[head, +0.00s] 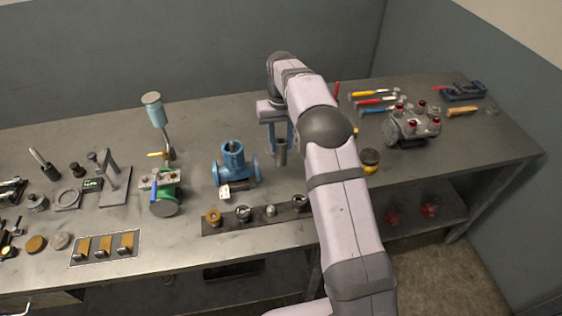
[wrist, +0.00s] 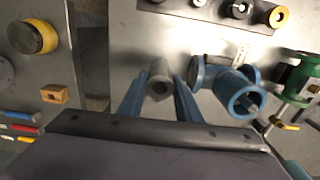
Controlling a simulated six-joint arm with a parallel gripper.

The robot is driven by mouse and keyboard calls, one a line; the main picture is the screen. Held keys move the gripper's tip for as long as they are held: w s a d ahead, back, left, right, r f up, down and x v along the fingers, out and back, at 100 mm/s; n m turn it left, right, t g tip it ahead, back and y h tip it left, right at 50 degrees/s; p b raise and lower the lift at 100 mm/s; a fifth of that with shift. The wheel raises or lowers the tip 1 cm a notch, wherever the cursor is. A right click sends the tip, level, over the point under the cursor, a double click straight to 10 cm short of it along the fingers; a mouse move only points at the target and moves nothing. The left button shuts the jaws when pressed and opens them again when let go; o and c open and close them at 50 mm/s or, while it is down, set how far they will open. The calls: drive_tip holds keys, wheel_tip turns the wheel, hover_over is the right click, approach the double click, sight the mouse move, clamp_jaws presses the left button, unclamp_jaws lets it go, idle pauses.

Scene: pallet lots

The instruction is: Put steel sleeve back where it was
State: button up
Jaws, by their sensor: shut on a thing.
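My gripper (head: 280,146) is shut on a grey steel sleeve (head: 281,156), which hangs upright between its blue fingers, right of the blue valve body (head: 234,170). A dark strip (head: 257,214) with several round fittings lies in front of the valve body; the strip (wrist: 218,13) is at the top of the wrist view. A brass-coloured ring (head: 214,216) is at its left end.
A green vise-like fixture (head: 168,187) stands left of the valve body. A yellow-and-black round item (head: 369,161) and a grey block with red caps (head: 411,127) are right of my arm. Screwdrivers (head: 375,101) lie behind. My arm hides part of the bench.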

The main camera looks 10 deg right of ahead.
drive_tip(key=shift+f+p, duration=1.1)
drive_tip(key=shift+f, duration=2.4)
drive_tip(key=o, duration=1.2)
drive_tip(key=shift+f, duration=0.15)
drive_tip(key=shift+c, duration=0.2)
wheel_tip(320, 180, up, 12)
drive_tip(key=b, duration=0.2)
drive_tip(key=shift+b, duration=0.4)
drive_tip(key=shift+s+r, duration=0.15)
drive_tip(key=shift+r, duration=0.05)
